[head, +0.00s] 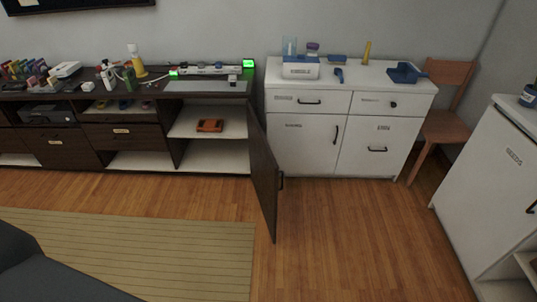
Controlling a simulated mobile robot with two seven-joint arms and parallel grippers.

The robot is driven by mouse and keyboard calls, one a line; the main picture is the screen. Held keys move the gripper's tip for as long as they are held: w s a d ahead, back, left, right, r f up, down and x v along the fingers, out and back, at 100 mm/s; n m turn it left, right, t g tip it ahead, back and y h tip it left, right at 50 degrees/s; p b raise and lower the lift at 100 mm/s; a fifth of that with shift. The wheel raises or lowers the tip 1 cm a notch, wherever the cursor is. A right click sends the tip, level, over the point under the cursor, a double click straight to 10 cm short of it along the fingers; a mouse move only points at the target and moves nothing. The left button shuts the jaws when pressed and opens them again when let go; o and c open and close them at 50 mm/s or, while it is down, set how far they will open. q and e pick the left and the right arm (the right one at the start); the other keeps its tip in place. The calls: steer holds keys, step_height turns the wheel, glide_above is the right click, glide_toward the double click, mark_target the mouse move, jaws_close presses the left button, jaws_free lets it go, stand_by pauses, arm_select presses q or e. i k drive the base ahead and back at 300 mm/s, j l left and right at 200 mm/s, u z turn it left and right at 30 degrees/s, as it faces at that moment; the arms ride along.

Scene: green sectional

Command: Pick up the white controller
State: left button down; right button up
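No object is clearly recognisable as the white controller at this distance. Several small white items stand on the long dark cabinet (60,135): a white box-like item (65,69) at the left, a small white piece (88,87) beside it, and a small white-and-dark item (233,80) near the right end. I cannot tell whether any of these is the controller. Neither of my grippers is in view.
The dark cabinet's door (262,165) stands open into the room. An orange item (209,126) lies on the shelf inside. White cabinets (318,145) and a wooden chair (446,125) stand right. Wooden floor (330,240) is clear; a striped rug (170,250) lies at left.

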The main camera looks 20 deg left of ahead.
mark_target(107, 76)
steer(key=i+l+u, duration=0.1)
steer(key=u, duration=0.4)
steer(key=l+u, duration=0.2)
steer(key=u, duration=0.25)
steer(key=i+l+u, duration=0.1)
steer(key=l+u, duration=0.15)
steer(key=l, duration=0.2)
steer(key=l+u, duration=0.2)
steer(key=l, duration=0.9)
steer(key=i+l+u, duration=0.1)
steer(key=l, duration=0.55)
